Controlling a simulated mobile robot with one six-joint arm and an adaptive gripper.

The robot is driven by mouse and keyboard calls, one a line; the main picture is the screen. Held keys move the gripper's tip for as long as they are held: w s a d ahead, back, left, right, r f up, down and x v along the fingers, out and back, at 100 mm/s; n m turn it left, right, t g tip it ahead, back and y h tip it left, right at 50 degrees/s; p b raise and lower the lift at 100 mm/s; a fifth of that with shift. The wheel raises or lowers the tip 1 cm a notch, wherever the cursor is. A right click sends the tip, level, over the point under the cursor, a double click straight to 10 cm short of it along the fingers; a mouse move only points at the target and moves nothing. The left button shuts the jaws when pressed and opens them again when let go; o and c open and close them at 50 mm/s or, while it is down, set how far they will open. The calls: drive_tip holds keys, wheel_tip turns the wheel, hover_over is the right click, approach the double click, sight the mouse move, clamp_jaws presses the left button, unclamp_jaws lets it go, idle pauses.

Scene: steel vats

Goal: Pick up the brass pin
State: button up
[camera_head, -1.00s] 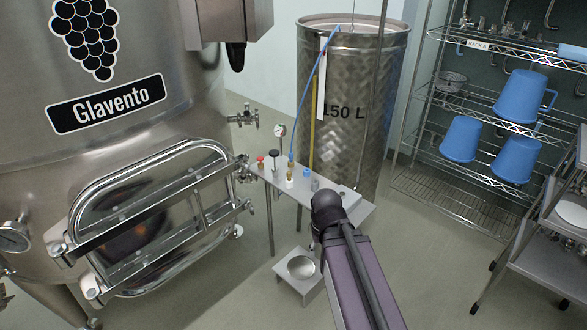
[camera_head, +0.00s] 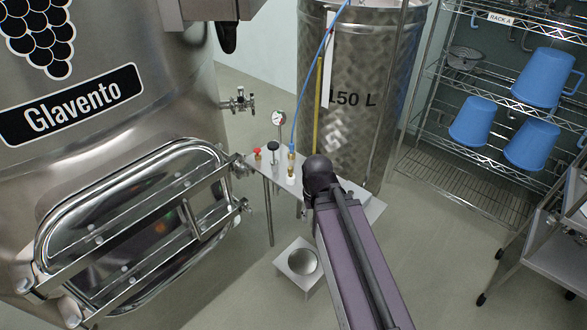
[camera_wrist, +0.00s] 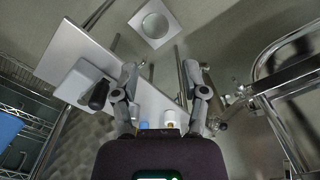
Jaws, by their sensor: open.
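A narrow steel bench (camera_head: 268,182) stands between the vat and the drum and bears several small fittings. A brass-coloured fitting with a white base (camera_head: 291,172) is among them, beside a brass one with a blue hose (camera_head: 291,152). I cannot tell which, if either, is the brass pin. In the head view my arm's end covers the bench's middle and hides the gripper. In the wrist view my gripper (camera_wrist: 163,76) is open over the bench, its fingers spread and nothing seen held. A white and brass fitting (camera_wrist: 171,121) shows low between the fingers, partly cut off by my gripper body.
The Glavento vat (camera_head: 85,110) with its framed door is at left. The 150 L drum (camera_head: 362,110) stands behind the bench. A low stand with a round dish (camera_head: 303,262) is in front. A rack with blue jugs (camera_head: 532,145) and a trolley (camera_head: 545,250) are at right.

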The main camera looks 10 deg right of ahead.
drive_tip(key=shift+a, duration=0.3)
drive_tip(key=shift+o, duration=1)
wheel_tip(320, 180, up, 6)
drive_tip(key=n+p, duration=0.4)
drive_tip(key=p, duration=0.2)
hover_over(290, 168)
drive_tip(key=shift+w+d+r, duration=0.1)
drive_tip(key=shift+d+r, duration=0.05)
drive_tip(key=shift+d, duration=0.25)
wheel_tip(290, 168, down, 9)
drive_tip(key=b, duration=0.8)
drive_tip(key=shift+r, duration=0.15)
drive_tip(key=shift+b, duration=0.3)
drive_tip(key=shift+a+f+b, duration=0.15)
drive_tip(key=shift+f+b, duration=1.1)
drive_tip(key=shift+f, duration=0.05)
drive_tip(key=shift+a+f+b, duration=0.15)
drive_tip(key=shift+f+b, duration=1.1)
drive_tip(key=shift+f, duration=0.05)
